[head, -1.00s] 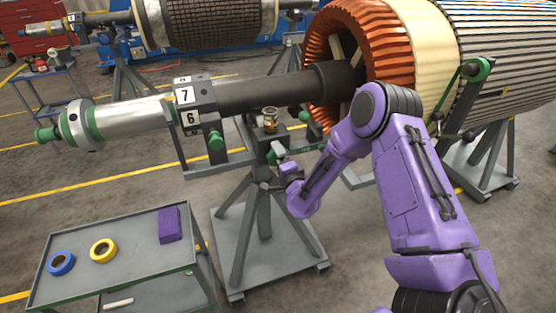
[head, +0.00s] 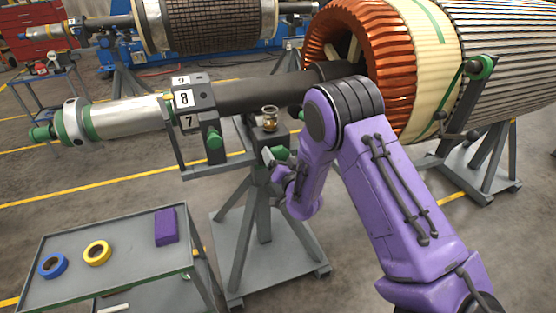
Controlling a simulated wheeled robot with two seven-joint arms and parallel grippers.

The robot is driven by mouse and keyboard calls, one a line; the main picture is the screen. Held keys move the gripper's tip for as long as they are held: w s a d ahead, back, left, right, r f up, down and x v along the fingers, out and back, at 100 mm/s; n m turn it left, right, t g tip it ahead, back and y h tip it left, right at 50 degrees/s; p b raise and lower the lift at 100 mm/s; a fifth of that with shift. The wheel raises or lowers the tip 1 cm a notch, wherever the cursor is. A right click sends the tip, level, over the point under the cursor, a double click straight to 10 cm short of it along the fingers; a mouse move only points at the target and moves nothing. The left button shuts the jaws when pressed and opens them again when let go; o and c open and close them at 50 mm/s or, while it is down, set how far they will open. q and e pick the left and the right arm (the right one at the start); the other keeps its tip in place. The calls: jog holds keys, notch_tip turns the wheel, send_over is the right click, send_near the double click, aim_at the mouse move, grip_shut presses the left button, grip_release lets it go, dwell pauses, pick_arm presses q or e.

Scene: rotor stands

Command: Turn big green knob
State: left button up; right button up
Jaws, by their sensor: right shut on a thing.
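A green knob (head: 280,153) sits on the stand beneath the dark shaft, close to the glass-and-brass cup. My right gripper (head: 276,162) is at this knob and shut on it; my purple wrist hides part of the contact. Another green knob (head: 214,138) hangs below the number block (head: 184,98), which reads 8 with 7 under it. A green round fitting (head: 481,67) with a dark handle is at the right beside the rotor. My left gripper is not in view.
The large rotor (head: 431,62) and its shaft (head: 250,93) lie above my right arm. A grey cart (head: 125,262) at lower left carries blue and yellow tape rolls and a purple block.

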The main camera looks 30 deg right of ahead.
jog(key=n+b, duration=0.1)
jog(key=n, duration=0.3)
jog(key=shift+r, duration=0.15)
jog(key=shift+w+r+n+b, duration=0.1)
jog(key=shift+n+b, duration=0.5)
jog(key=shift+n, duration=1.2)
jog(key=shift+r, duration=0.1)
jog(key=o, duration=0.9)
jog(key=shift+o, duration=0.5)
jog(key=shift+a, duration=0.1)
